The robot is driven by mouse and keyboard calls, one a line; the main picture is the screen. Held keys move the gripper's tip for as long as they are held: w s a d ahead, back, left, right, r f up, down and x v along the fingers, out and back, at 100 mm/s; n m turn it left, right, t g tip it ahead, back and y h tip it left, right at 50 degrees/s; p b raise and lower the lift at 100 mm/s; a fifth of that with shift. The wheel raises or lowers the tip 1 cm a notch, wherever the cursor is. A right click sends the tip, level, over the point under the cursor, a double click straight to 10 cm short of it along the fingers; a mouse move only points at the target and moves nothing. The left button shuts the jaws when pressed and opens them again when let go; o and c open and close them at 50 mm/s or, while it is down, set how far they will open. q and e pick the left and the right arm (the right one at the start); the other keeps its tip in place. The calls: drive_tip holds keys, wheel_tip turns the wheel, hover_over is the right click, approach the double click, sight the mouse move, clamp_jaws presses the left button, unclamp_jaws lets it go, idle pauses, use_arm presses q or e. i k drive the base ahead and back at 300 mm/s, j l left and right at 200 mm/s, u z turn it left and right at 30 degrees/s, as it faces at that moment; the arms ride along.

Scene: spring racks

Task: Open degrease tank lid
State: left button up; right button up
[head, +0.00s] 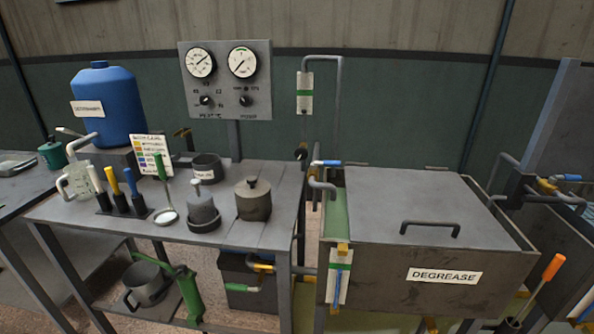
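The degrease tank (380,275) stands at the right of the head view, a grey metal box with a white label reading DEGREASE (444,276) on its front. Its flat grey lid (405,195) lies over most of the top. A dark bar handle (431,225) stands up near the lid's front edge. A strip of green interior shows along the left side, between the lid and the tank's left wall. Neither of my grippers is in view.
A metal bench (120,222) at the left holds a blue jug (107,108), a lidded pot (253,200) and several tools. A pipe with a blue-handled valve (326,163) stands at the tank's back left. An orange-handled tool (552,267) leans at the right.

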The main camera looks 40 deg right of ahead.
sight(395, 207)
drive_tip(key=z, duration=1.9)
